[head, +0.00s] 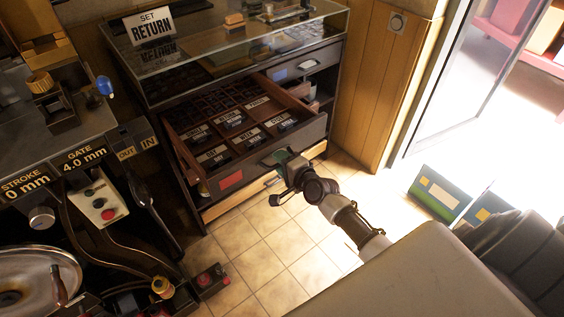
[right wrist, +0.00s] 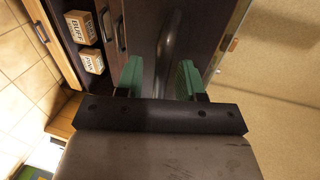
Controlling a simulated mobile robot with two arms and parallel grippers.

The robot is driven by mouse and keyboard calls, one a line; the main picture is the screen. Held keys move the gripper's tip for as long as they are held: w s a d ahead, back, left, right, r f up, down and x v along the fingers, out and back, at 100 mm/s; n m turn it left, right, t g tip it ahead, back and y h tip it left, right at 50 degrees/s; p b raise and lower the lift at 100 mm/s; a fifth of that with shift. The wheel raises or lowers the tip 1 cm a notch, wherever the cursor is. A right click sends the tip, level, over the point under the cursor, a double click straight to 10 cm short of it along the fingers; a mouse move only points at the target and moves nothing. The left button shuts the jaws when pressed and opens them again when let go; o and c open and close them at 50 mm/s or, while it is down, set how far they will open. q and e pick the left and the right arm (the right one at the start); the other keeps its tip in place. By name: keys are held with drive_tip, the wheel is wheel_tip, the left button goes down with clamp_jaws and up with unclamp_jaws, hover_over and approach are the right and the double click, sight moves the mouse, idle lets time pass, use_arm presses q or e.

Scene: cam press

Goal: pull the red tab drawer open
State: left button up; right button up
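The drawer front with the red tab (head: 231,180) is the dark panel low on the cabinet. The drawer stands pulled out, and its labelled compartments (head: 228,120) show from above. My right gripper (head: 278,168) is at this front, to the right of the red tab. In the right wrist view its green fingertips (right wrist: 160,78) are apart, with a curved metal handle (right wrist: 170,40) on a dark panel between and beyond them. I cannot tell whether either finger touches the handle. My left gripper is not in view.
The glass-topped cabinet (head: 240,50) carries a RETURN sign (head: 151,25). A machine with a control box (head: 99,200) stands at the left. Small labelled boxes (right wrist: 88,30) sit on a shelf. Tiled floor (head: 265,240) is clear before the drawer.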

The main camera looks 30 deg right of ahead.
drive_tip(key=v, duration=1.1)
drive_tip(key=shift+p, duration=0.4)
drive_tip(key=s+a+f+n+g+h+p, duration=0.1)
drive_tip(key=s+f+n+g, duration=0.4)
drive_tip(key=f, duration=0.8)
drive_tip(key=s+a+f+n+g+h, duration=0.1)
drive_tip(key=s+f+n+g, duration=0.15)
drive_tip(key=s+f, duration=0.7)
drive_tip(key=s+a+f+n+g, duration=0.3)
drive_tip(key=s+f+n, duration=0.2)
drive_tip(key=s+f, duration=0.3)
drive_tip(key=s+a+f+n+g+p, duration=0.1)
drive_tip(key=s+a+f+n+g, duration=0.2)
drive_tip(key=s, duration=1.2)
wheel_tip(320, 180, down, 6)
drive_tip(key=n+g, duration=0.1)
drive_tip(key=n, duration=0.2)
drive_tip(key=shift+s+r, duration=0.2)
drive_tip(key=shift+s, duration=0.05)
idle(1.1)
